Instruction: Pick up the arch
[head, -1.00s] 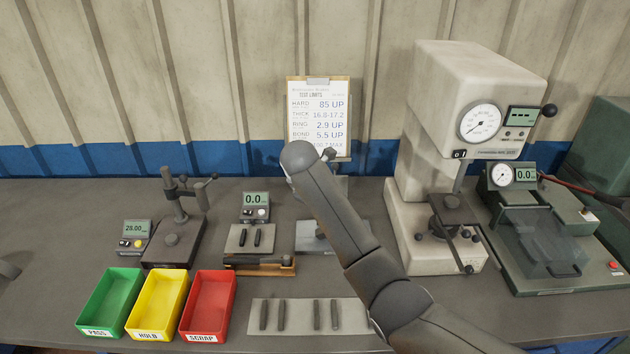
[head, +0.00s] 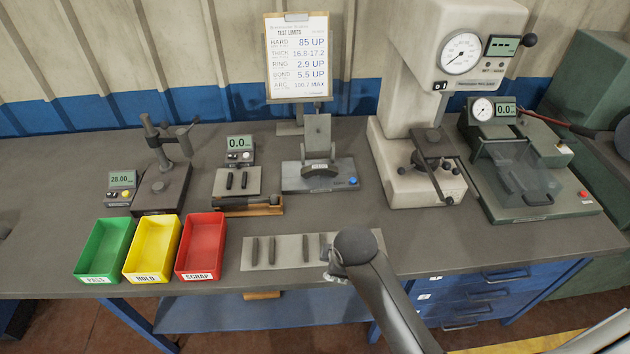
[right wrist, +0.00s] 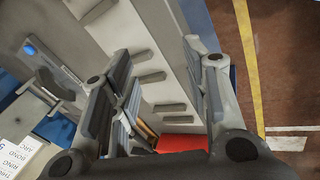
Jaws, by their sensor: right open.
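A dark curved, arch-shaped piece (head: 320,171) sits on the grey fixture with the blue button (head: 345,184), at the back middle of the bench. It also shows at the left of the right wrist view (right wrist: 58,84). Several dark narrow bars (head: 271,250) lie on the pale mat (head: 290,262) near the front edge; I cannot tell from above whether they are curved. My right gripper (head: 338,274) is open and hangs over the right part of the mat, hiding some of it. In the right wrist view its fingers (right wrist: 158,95) are apart with nothing held. My left gripper is out of view.
Green (head: 103,247), yellow (head: 152,247) and red (head: 203,245) bins stand left of the mat. Gauges and a tall tester (head: 412,120) line the back. Bench is clear right of the mat.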

